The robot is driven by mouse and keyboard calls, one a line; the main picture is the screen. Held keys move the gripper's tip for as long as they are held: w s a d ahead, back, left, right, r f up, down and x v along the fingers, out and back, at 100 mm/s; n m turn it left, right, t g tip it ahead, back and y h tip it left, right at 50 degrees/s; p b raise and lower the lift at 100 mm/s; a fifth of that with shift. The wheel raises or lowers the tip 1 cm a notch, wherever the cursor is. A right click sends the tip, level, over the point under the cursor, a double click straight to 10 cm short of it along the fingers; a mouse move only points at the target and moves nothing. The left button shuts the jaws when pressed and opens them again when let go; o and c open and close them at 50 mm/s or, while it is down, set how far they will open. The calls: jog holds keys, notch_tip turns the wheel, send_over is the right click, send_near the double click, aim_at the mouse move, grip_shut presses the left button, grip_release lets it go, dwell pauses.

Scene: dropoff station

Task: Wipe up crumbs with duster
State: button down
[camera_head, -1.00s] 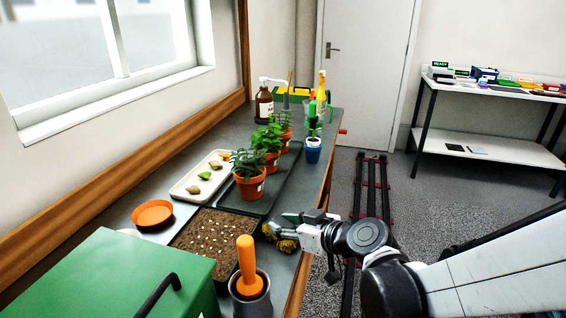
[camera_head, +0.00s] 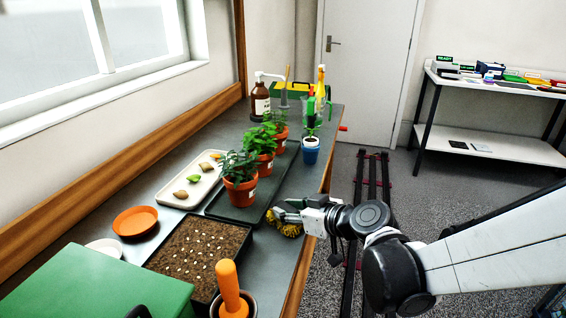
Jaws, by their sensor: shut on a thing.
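A duster with a yellow fluffy head (camera_head: 286,228) is at the front right part of the grey bench, near its wooden edge. My gripper (camera_head: 284,212) reaches in from the right and is shut on the duster; its handle is mostly hidden by the fingers. The duster head is low at the bench top (camera_head: 256,274), just right of the dark tray with potted plants. I cannot tell whether it touches the surface. I cannot make out crumbs on the bench; pale specks show only on the soil tray (camera_head: 201,247).
The plant tray (camera_head: 235,212) holds terracotta pots, with a blue pot (camera_head: 311,152) beyond. A pale tray (camera_head: 185,199), orange dish (camera_head: 136,220), green box (camera_head: 95,285) and orange-handled tool (camera_head: 230,285) crowd the left and front. A narrow bare strip runs along the right edge.

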notch_tip(320, 180, up, 4)
jog(key=shift+s+f+p, duration=0.1)
jog(key=shift+f+p, duration=0.05)
jog(key=shift+p, duration=1)
jog(key=shift+r+p, duration=0.2)
jog(key=shift+p, duration=0.1)
jog(key=shift+r+p, duration=1.6)
jog(key=shift+r, duration=0.45)
